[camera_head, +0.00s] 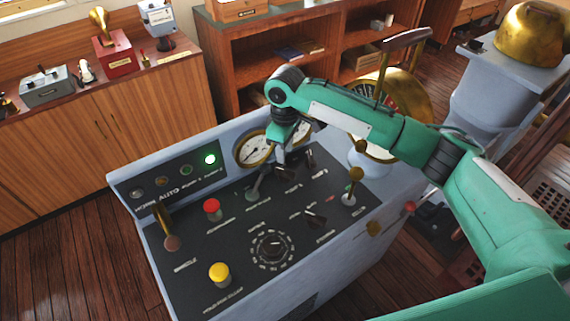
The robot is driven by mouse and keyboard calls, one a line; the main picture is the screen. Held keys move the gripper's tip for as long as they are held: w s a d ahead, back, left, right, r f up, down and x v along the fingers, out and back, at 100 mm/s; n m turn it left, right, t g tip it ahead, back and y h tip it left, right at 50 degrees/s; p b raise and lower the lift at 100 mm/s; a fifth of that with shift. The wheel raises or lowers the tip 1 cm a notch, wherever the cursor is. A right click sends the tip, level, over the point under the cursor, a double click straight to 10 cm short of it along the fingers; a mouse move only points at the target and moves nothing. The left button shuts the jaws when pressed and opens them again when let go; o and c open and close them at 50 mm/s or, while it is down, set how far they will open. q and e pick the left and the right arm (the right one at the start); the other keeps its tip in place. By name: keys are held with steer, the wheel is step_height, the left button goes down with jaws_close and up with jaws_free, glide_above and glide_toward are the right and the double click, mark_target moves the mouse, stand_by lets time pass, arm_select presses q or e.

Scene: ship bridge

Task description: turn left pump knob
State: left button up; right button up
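The grey console (190,284) has a dark sloping panel with small black knobs. One black knob (287,173) is just below the gauges, and another black knob (310,158) is to its right. I cannot read their labels to tell which is the left pump knob. My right arm reaches in from the right, and its gripper (270,168) points down at the panel beside the first knob. The fingers are small and partly hidden by the wrist. I cannot tell whether they touch the knob or how far apart they are. My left gripper is out of view.
A red button (212,208), a yellow button (220,272), a round dial (272,247), another black knob (315,218) and a brass-topped lever (352,186) share the panel. A green lamp (210,159) glows. A brass telegraph (408,92) stands behind my arm.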

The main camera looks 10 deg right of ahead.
step_height(320, 180, up, 7)
steer(key=b, duration=0.1)
steer(key=shift+f, duration=0.2)
